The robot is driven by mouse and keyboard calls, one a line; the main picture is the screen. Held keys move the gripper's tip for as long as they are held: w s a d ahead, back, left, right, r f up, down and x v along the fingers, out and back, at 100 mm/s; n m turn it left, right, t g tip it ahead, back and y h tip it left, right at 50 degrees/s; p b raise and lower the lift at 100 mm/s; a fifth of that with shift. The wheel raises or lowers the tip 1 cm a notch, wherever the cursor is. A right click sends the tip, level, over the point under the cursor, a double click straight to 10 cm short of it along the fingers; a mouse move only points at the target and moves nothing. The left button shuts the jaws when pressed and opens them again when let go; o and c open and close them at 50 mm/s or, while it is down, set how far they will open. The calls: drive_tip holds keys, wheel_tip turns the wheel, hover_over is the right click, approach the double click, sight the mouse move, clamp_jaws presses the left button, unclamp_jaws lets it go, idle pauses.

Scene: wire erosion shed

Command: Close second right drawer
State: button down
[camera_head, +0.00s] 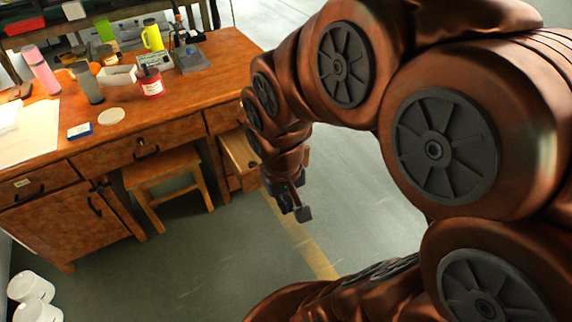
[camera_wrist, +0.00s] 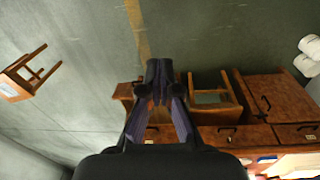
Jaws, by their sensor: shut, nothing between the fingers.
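The wooden desk (camera_head: 205,85) has a column of drawers at its right end. The second right drawer (camera_head: 238,152) is pulled out below the top drawer (camera_head: 224,117), and my arm partly covers this column. My gripper (camera_head: 298,208) is shut and empty, pointing down in front of and to the right of the open drawer, apart from it in the head view. In the wrist view my gripper (camera_wrist: 159,68) is shut, and the open drawer (camera_wrist: 124,91) shows just left of the fingers, partly hidden by them.
A wooden stool (camera_head: 163,178) stands under the desk, left of the drawers. A cupboard (camera_head: 70,222) forms the desk's left end. Bottles, a red tin (camera_head: 151,84) and papers lie on top. Another stool (camera_wrist: 24,74) stands apart in the wrist view.

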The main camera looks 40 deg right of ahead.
drive_tip(key=w+d+f+m+t+b, duration=0.4)
drive_tip(key=w+d+f+b, duration=0.45)
drive_tip(key=w+f, duration=0.45)
drive_tip(key=w+d+f+m+t+b, duration=0.35)
drive_tip(key=w+d+f+b, duration=0.6)
drive_tip(key=f, duration=0.55)
drive_tip(key=d+f+m+t+b, duration=0.9)
drive_tip(key=d+f+t+b, duration=0.1)
drive_tip(key=d+f, duration=0.1)
drive_tip(key=w+d+b, duration=0.1)
drive_tip(key=w+b, duration=0.3)
drive_tip(key=w, duration=1)
drive_tip(key=shift+w+d+r+h+b, duration=0.15)
drive_tip(key=shift+w+d+h+b, duration=0.05)
drive_tip(key=shift+w+h+b, duration=0.1)
